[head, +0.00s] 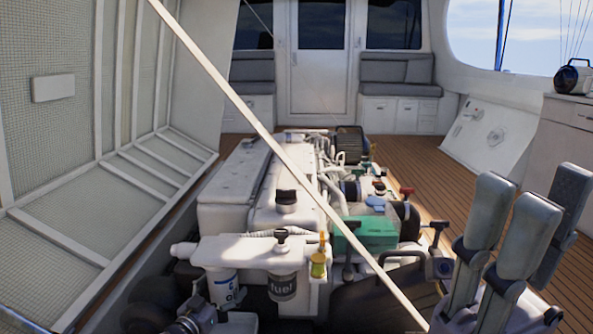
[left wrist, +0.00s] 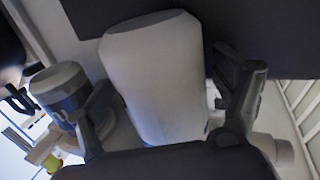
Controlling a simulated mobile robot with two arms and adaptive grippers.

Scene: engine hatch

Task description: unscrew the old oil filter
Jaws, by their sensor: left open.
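A white filter canister (head: 222,288) with blue marking hangs under the white housing at the front of the engine; its label is only partly readable. Beside it on the right hangs a canister marked "fuel" (head: 282,287). My left gripper (head: 190,318) is low at the left of the white canister, partly cut off by the frame. In the left wrist view, the open fingers of my left gripper (left wrist: 165,85) are on either side of the white canister (left wrist: 150,65); contact is unclear. My right gripper (head: 528,215) is at the right, fingers apart, empty.
The engine (head: 240,180) fills the open hatch. The raised hatch lid (head: 60,140) stands at the left, and a long pale strut (head: 290,155) crosses diagonally in front of the engine. Wooden deck (head: 480,205) lies clear at the right, beyond my right gripper.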

